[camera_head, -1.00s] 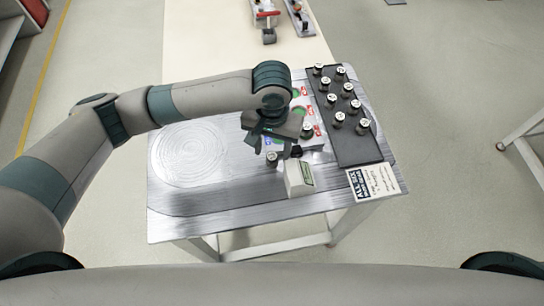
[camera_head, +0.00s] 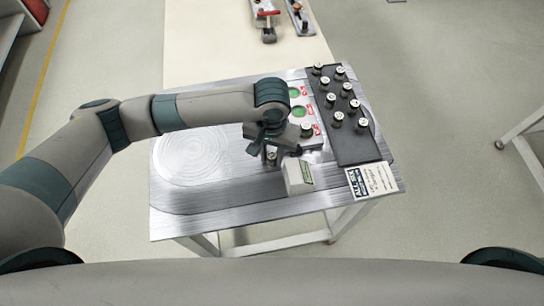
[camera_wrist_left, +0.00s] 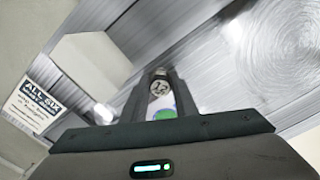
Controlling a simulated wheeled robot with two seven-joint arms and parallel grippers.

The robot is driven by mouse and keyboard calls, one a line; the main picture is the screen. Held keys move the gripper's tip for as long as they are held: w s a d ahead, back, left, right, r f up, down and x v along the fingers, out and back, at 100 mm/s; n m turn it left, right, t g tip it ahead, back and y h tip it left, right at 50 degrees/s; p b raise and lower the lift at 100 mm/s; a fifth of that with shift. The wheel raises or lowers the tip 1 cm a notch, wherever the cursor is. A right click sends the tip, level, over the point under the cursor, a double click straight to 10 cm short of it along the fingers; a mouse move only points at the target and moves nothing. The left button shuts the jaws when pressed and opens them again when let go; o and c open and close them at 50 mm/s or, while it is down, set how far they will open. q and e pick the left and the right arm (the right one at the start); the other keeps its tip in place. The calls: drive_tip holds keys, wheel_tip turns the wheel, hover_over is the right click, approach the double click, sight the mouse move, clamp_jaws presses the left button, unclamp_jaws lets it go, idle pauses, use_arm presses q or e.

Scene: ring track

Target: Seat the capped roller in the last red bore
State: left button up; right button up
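A capped roller (camera_head: 271,157) with a dark body and pale top stands upright near the left front of the light plate (camera_head: 318,143). It also shows in the left wrist view (camera_wrist_left: 159,87), its marked cap between my fingers. My left gripper (camera_head: 270,148) is over this roller and partly hides it. I cannot tell whether its fingers touch the roller or stand just apart from it. Another capped roller (camera_head: 306,130) stands on the plate to the right. Green round spots (camera_head: 299,112) and red tags show farther back. I cannot make out a red bore. My right gripper is out of view.
A dark rack (camera_head: 357,149) with several capped rollers stands on the metal table (camera_head: 230,205) at right. A white box-like block (camera_head: 298,177) is close in front of my left gripper. A printed card (camera_head: 372,181) lies at the front right. The table's left side is free.

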sight(272, 155)
use_arm(q)
clamp_jaws()
drive_tip(key=shift+r, duration=0.15)
drive_tip(key=shift+r+b, duration=0.4)
drive_tip(key=shift+r, duration=0.2)
wheel_tip(272, 155, up, 3)
drive_tip(key=shift+d+f+b, duration=0.1)
drive_tip(key=shift+f+b, duration=0.1)
drive_tip(key=shift+b, duration=0.35)
drive_tip(key=w+d+r+b, duration=0.2)
drive_tip(key=d+r, duration=0.5)
drive_tip(key=d, duration=0.4)
drive_tip(key=shift+w+d+b, duration=0.15)
drive_tip(key=shift+b, duration=0.6)
